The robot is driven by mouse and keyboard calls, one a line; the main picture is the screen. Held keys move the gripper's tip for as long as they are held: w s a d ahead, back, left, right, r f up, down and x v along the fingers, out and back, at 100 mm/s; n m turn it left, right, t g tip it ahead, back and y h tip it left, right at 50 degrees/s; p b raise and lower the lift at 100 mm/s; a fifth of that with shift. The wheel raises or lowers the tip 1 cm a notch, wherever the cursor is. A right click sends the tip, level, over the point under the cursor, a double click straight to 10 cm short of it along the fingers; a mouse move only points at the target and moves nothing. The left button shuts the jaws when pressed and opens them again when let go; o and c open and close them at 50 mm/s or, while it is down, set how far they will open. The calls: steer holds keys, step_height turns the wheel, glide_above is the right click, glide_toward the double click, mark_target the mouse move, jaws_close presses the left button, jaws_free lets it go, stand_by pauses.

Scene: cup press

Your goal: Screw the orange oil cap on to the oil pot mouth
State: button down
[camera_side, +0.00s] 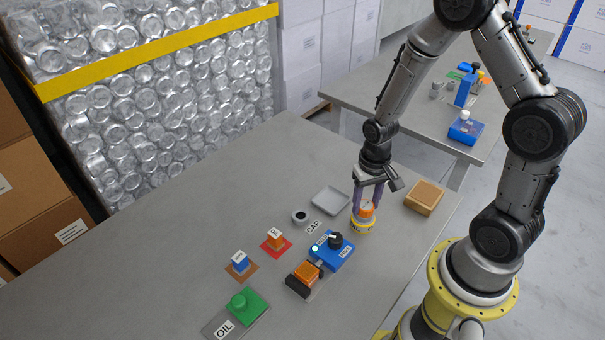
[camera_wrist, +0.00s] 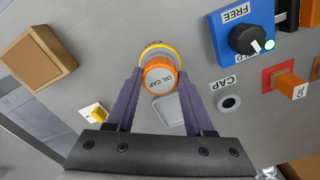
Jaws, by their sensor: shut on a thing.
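The orange oil cap (camera_side: 367,210), with a white top lettered OIL CAP, is between the fingers of my gripper (camera_side: 361,206). In the wrist view the cap (camera_wrist: 159,76) sits between the purple fingertips (camera_wrist: 160,78), which are shut on its sides. Directly below the cap is a round piece with a yellow rim (camera_side: 362,226), likely the oil pot mouth. Its yellow rim also shows behind the cap in the wrist view (camera_wrist: 170,48). I cannot tell whether the threads engage; the cap hides the opening.
A blue box with a black knob (camera_side: 330,252) stands close to the left. A grey tray (camera_side: 331,200), a small dark-holed ring (camera_side: 300,216) and a wooden block (camera_side: 424,197) are nearby. A green block (camera_side: 241,304) stands by the OIL label. The table's left is clear.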

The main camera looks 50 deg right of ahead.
steer(key=m, duration=0.4)
steer(key=shift+m, duration=1)
steer(key=m, duration=0.6)
